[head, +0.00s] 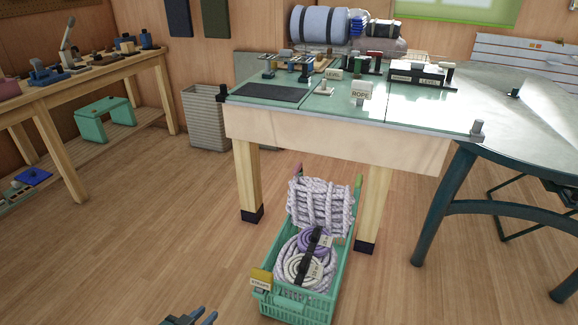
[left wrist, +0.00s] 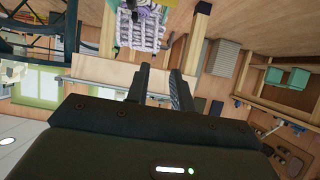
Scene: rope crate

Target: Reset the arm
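My left gripper (head: 192,317) just shows at the bottom edge of the head view, to the left of the crate and apart from it. In the left wrist view its two dark fingers (left wrist: 159,77) stand apart with nothing between them. A green crate (head: 292,308) stands on the floor in front of the workbench. It holds coiled rope (head: 300,268) under a black strap and a pale lilac rope bundle (head: 321,208) at its far end. The rope also shows at the top of the left wrist view (left wrist: 142,30). My right gripper is not in view.
A round glass-topped table (head: 540,125) is at the right. A wooden shelf bench (head: 85,80) is at the left. The floor (head: 150,240) at left is clear.

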